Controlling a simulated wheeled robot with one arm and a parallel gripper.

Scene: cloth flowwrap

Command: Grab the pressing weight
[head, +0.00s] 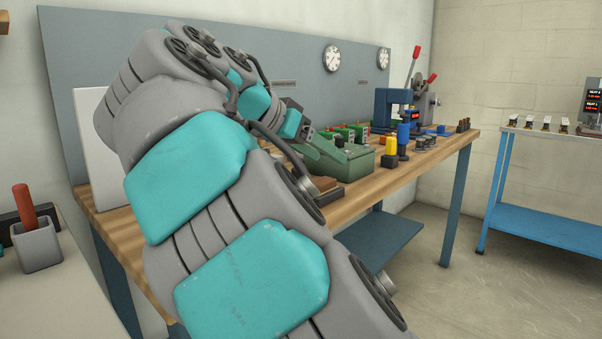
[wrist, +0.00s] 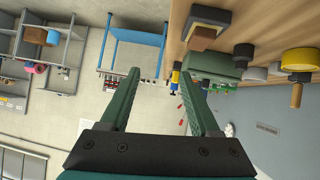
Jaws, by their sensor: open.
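My gripper (wrist: 160,75) is open in the wrist view, its two green fingers wide apart with nothing between them. The wrist view is turned over, with the wooden bench along its upper right. There a dark plate with a brown block (wrist: 205,36), a black knob (wrist: 244,52) and a yellow disc with a wooden handle (wrist: 300,60) show, all right of the fingers and apart from them. I cannot tell for sure which of these is the pressing weight.
The wooden bench (head: 420,156) holds a green machine (head: 340,158), yellow (head: 391,149) and blue (head: 403,138) cylinders and a blue lever press (head: 392,108). A blue side table (head: 550,230) stands at right. A grey cup (head: 36,245) is at left. Floor is clear between the tables.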

